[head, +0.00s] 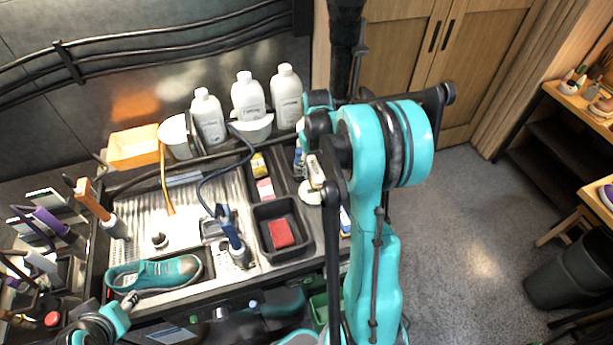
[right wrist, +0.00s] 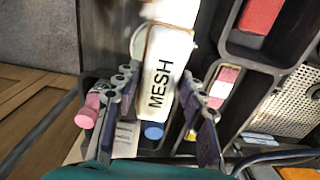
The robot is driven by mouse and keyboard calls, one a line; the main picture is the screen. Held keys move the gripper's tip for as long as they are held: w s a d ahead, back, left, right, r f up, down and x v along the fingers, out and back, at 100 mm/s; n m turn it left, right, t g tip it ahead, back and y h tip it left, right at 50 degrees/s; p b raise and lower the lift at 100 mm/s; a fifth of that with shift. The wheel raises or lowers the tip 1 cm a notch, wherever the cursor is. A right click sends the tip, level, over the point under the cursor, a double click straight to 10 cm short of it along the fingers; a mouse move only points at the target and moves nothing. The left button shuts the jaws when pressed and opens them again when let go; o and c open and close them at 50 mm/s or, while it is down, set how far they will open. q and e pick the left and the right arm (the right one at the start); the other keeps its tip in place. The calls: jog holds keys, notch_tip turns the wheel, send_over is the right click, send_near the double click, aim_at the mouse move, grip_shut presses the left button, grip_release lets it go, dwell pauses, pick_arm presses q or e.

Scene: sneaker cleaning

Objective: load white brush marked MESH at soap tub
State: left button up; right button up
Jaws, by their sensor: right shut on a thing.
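The white brush marked MESH (right wrist: 165,75) is between the fingers of my right gripper (right wrist: 158,105), which is shut on it. Its lettering faces the right wrist camera, and its far end is blurred at the top edge. In the head view the white brush (head: 315,172) shows beside my teal right arm, over the right side of the sink unit. A round white thing (head: 309,194) lies just below it, partly hidden; I cannot tell whether it is the soap tub. My left gripper (head: 128,302) is at the lower left near the sneaker; its finger opening is unclear.
A black tray (head: 263,214) holds a red sponge (head: 281,233). A blue brush (head: 232,238) stands upright near the front.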

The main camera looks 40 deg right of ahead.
jog(key=shift+s+f+b, duration=0.1)
jog(key=shift+f+b, duration=1.8)
jog(key=shift+f, duration=1)
jog(key=shift+f+b, duration=0.5)
jog(key=shift+b, duration=0.05)
jog(key=shift+r, duration=0.1)
jog(key=shift+r+p, duration=0.6)
jog(key=shift+r, duration=0.05)
jog(key=shift+r+p, duration=1.8)
jog(key=shift+r, duration=1)
